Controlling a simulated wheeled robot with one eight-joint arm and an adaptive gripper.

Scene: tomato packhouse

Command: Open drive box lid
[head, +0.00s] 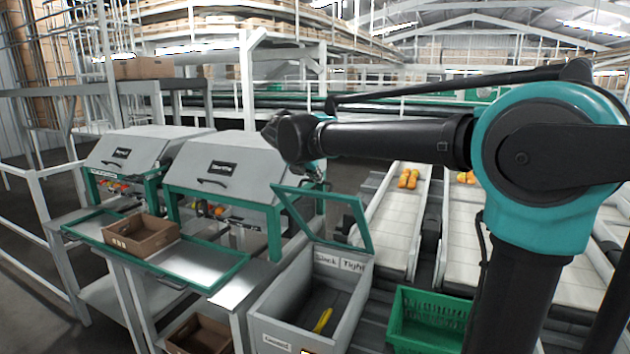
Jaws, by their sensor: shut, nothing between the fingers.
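The drive box is a grey open-topped box (275,333) at the bottom middle. A plate inside it reads "Slack" and "Tight" (340,263), and a yellow handle-like piece (322,320) lies low inside. Its lid looks like a green-framed clear panel (366,226), standing raised and tilted at the back of the box, so the inside is uncovered. My gripper (316,178) is small and partly hidden by my wrist. It is shut and empty, close to the lid's top edge; I cannot tell whether they touch.
Two grey hooded machines (222,163) stand at the left, with a green-edged table (205,265) holding a cardboard box (140,240). A green crate (428,318) sits right of the drive box. White conveyor lanes (395,225) carry orange fruit behind it.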

